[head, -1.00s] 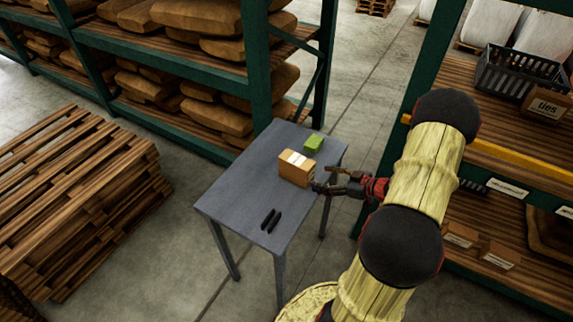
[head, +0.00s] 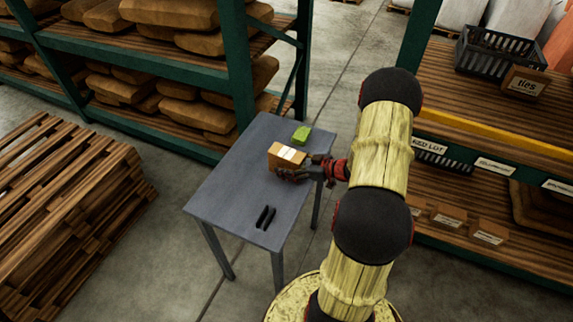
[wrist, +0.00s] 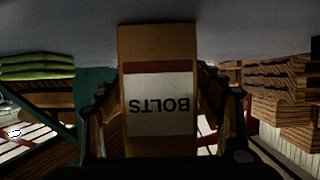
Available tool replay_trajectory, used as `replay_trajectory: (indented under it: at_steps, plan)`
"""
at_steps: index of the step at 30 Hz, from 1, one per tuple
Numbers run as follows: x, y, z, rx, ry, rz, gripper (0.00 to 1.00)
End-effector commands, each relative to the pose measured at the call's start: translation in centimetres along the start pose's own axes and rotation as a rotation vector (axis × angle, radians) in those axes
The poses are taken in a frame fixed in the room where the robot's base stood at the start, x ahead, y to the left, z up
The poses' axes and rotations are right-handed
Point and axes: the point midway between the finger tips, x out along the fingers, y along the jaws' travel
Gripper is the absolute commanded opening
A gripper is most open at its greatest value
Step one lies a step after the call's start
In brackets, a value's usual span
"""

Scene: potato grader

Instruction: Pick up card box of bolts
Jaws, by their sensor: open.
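The card box of bolts (head: 287,155) is a small brown box with a white label on the grey table. In the wrist view the box (wrist: 160,128) fills the middle, and its label reads "BOLTS" upside down. My gripper (head: 288,172) is at the near right side of the box in the head view. In the wrist view my gripper (wrist: 162,105) is open, with one finger on each side of the box. Narrow gaps seem to show beside the box, but I cannot tell whether either finger touches it. The far finger is hidden in the head view.
A green item (head: 301,135) lies behind the box on the table (head: 225,190). Two black items (head: 265,217) lie near the table's front. A rack (head: 460,130) with a black crate (head: 490,55) stands right. Stacked pallets (head: 60,210) stand left.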

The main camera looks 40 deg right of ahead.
Motion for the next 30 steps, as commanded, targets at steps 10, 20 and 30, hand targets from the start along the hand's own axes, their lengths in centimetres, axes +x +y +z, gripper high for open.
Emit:
replay_trajectory:
  at_steps: [10, 20, 30]
  plan:
    - [0.7, 0.02, -0.03, 0.0, 0.0, 0.001, 0.66]
    - [0.69, 0.02, -0.02, 0.0, 0.0, 0.001, 0.47]
    - [0.68, 0.02, -0.01, 0.0, 0.0, 0.001, 0.28]
